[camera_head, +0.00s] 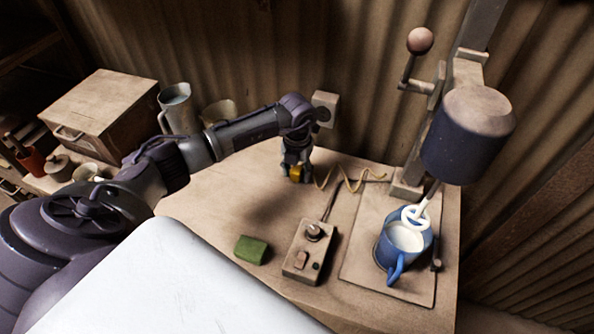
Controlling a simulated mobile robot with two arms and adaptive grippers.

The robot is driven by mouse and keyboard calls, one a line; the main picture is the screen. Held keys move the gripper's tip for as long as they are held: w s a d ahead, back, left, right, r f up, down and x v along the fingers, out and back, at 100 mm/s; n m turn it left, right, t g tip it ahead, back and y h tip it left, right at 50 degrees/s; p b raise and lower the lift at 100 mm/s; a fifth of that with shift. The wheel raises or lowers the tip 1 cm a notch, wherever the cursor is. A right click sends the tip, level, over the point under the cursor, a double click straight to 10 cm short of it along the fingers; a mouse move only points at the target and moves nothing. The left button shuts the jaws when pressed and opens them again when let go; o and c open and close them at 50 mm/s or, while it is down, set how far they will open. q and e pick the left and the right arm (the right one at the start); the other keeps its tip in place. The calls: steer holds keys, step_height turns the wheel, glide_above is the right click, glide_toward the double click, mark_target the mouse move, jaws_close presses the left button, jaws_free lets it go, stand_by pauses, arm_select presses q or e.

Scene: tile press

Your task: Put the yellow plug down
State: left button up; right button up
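The yellow plug (296,174) shows as a small yellow piece at the fingertips of my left gripper (294,168), near the back of the wooden table. A coiled yellow cord (340,181) runs from it to the right, toward the foot of the mixer stand. The gripper appears closed around the plug and hides much of it. The plug is low, at or just above the table top; I cannot tell whether it touches. A pale box (325,105), perhaps a socket, is on the wall above and right of the gripper. My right gripper is not in view.
A control box (308,253) with a knob and a green block (251,249) lie in front. To the right, a drill-like mixer (467,135) stands over a blue mug (402,248) on a base plate (362,265). Pitchers (178,112) stand left. Table left of the gripper is clear.

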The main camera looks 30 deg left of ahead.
mark_target(298, 168)
arm_select(q)
steer(key=shift+r+p, duration=0.5)
steer(key=shift+r, duration=0.1)
step_height(298, 168, up, 12)
steer(key=b, duration=0.3)
stand_by(0.4)
